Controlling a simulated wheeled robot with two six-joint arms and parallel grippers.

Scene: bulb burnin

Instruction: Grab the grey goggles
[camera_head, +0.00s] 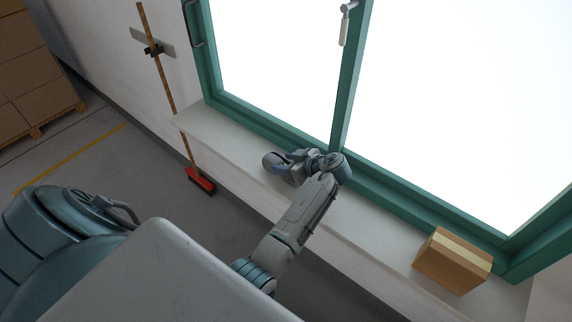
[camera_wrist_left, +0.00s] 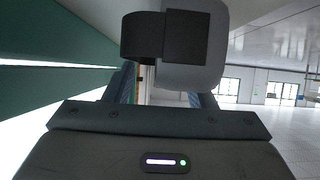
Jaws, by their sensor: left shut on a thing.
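The grey goggles (camera_head: 271,161) are at the tip of my left gripper (camera_head: 284,164), just above or on the pale window sill; I cannot tell if they touch it. In the left wrist view the goggles (camera_wrist_left: 193,62) show large and close, with a pale grey rounded part and a dark band (camera_wrist_left: 142,38). They sit between the blue-grey fingers of my left gripper (camera_wrist_left: 165,92), which is shut on them. The fingers are partly hidden behind the goggles and the gripper body. My right gripper is not in view.
The sill (camera_head: 375,232) runs along a green-framed window (camera_head: 347,95). A cardboard box (camera_head: 452,262) stands at its right end. A red broom (camera_head: 200,183) leans on the wall at left. Stacked boxes (camera_head: 28,75) stand on a pallet at far left. The sill between gripper and box is clear.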

